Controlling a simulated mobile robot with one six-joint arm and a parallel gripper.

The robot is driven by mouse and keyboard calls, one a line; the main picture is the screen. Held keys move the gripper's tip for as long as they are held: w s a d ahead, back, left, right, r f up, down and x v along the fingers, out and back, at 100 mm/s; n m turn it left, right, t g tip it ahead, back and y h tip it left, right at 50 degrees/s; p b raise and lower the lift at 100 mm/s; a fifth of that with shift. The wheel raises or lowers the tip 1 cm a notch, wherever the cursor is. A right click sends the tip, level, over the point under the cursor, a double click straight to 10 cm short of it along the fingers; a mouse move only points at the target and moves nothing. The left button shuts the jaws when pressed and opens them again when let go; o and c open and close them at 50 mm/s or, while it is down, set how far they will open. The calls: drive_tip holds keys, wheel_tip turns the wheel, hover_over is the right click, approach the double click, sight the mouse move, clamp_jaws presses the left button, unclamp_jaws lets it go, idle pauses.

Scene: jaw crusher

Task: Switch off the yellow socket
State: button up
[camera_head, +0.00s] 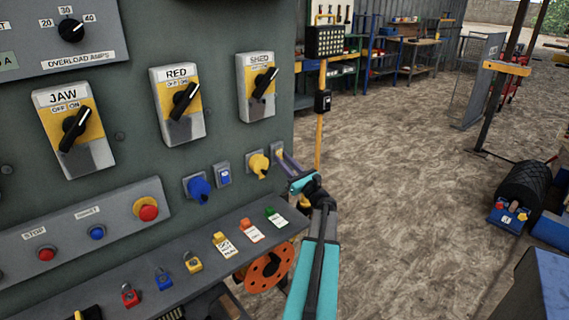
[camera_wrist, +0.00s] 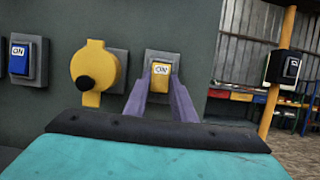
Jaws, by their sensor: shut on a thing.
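The yellow socket (camera_wrist: 97,66), a round cap with a dark plug, is on the grey panel; it also shows in the head view (camera_head: 259,164). To its right in the wrist view is a yellow rocker switch (camera_wrist: 160,69) marked ON, on a grey plate. My gripper (camera_wrist: 161,83) has its two purple fingers at the left and right sides of this switch, shut on it. In the head view my gripper (camera_head: 286,163) reaches the panel's right edge, where it mostly hides the switch. The rocker's lower part is partly hidden between the fingers.
A blue socket (camera_head: 198,187) and a blue switch (camera_head: 223,174) marked ON sit left of the yellow socket. A shelf (camera_head: 190,252) with padlocks and tags juts out below. A post with a dark switch box (camera_head: 322,101) stands behind. Open ground lies to the right.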

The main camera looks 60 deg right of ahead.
drive_tip(key=shift+r, duration=0.1)
drive_tip(key=o, duration=1.1)
drive_tip(key=shift+c, duration=0.2)
drive_tip(key=shift+s, duration=0.15)
drive_tip(key=b+v, duration=0.2)
drive_tip(key=v, duration=1.1)
drive_tip(key=shift+s, duration=0.25)
drive_tip(key=shift+s+a, duration=0.1)
